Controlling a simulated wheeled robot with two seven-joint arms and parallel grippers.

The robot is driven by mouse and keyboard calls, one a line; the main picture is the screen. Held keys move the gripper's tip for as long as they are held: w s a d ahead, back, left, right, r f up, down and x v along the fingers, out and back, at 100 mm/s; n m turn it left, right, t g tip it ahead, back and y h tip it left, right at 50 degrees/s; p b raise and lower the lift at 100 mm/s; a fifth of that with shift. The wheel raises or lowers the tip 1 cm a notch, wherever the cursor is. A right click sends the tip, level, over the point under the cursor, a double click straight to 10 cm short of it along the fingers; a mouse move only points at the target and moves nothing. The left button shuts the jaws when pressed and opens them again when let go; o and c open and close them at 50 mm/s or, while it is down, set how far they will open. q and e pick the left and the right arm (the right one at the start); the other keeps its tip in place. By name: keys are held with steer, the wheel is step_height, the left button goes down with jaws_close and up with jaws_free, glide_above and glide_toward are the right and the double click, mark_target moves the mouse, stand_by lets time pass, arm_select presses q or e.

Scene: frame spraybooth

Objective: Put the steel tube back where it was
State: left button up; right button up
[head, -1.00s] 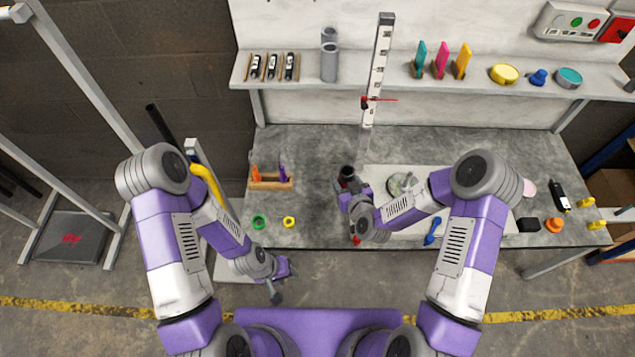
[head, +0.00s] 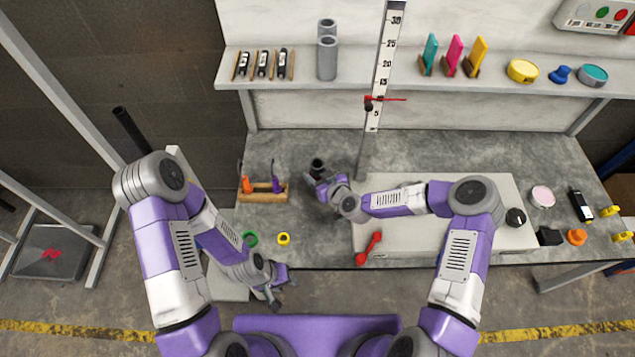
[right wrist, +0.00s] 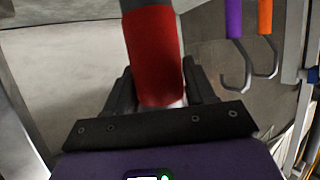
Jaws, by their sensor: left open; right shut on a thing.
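My right gripper (head: 317,179) is shut on a tube (head: 317,164), over the left part of the grey bench. In the head view only the tube's dark upper end shows above the gripper. In the right wrist view the tube (right wrist: 157,60) is grey above with a red lower section between the fingers. Whether its lower end touches the bench is hidden. My left gripper (head: 272,290) is open and empty, low in front of the bench. Two grey tubes (head: 327,58) stand on the shelf, one behind the other.
A wooden rack (head: 250,197) with orange and purple hooks stands left of my right gripper. Green (head: 249,239) and yellow (head: 283,239) rings lie before it. A tall ruler (head: 385,65) rises behind.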

step_height(320, 180, down, 3)
steer(key=shift+f+b, duration=0.1)
steer(key=shift+b, duration=0.35)
steer(key=shift+f, duration=0.15)
steer(key=o, duration=1.4)
steer(key=p+v, duration=0.2)
steer(key=v, duration=1)
steer(key=shift+p, duration=0.4)
